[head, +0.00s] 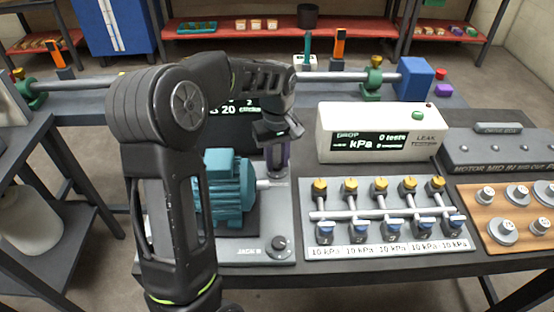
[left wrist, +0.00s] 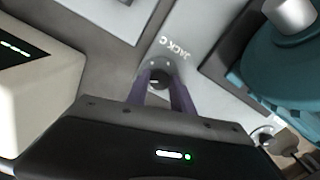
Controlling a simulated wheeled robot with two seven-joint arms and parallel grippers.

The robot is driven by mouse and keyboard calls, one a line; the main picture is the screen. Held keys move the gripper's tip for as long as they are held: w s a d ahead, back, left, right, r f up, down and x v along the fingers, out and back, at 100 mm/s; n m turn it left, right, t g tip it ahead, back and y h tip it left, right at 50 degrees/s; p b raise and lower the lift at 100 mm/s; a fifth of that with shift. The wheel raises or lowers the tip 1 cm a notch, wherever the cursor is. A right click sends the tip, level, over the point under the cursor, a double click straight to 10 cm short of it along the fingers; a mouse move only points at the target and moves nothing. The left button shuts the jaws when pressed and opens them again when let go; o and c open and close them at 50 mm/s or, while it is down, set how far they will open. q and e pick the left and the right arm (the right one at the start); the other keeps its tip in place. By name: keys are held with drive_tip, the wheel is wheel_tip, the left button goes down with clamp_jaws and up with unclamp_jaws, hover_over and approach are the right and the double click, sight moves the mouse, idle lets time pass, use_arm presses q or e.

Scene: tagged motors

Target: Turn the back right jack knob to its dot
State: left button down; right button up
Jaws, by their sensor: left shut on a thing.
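The back right jack knob (left wrist: 158,80) is a small dark knob beside the label JACK C in the left wrist view. It has a short light mark on its top. My left gripper (left wrist: 160,90) is shut on it, with a purple finger on each side. In the head view my left gripper (head: 278,158) points down at the back right corner of the motor's grey base plate (head: 262,228), and its fingers hide the knob. I cannot make out the knob's dot in either view. My right gripper is not in view.
The teal motor (head: 225,190) stands just left of my left gripper. The JACK B knob (head: 279,246) is at the plate's front right. A white leak tester (head: 375,133) and a valve panel (head: 385,222) stand to the right. A dark display (head: 235,115) is behind.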

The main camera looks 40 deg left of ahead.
sight(277, 164)
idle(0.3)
use_arm(q)
drive_tip(key=c, duration=1.1)
unclamp_jaws()
drive_tip(key=shift+r, duration=3.95)
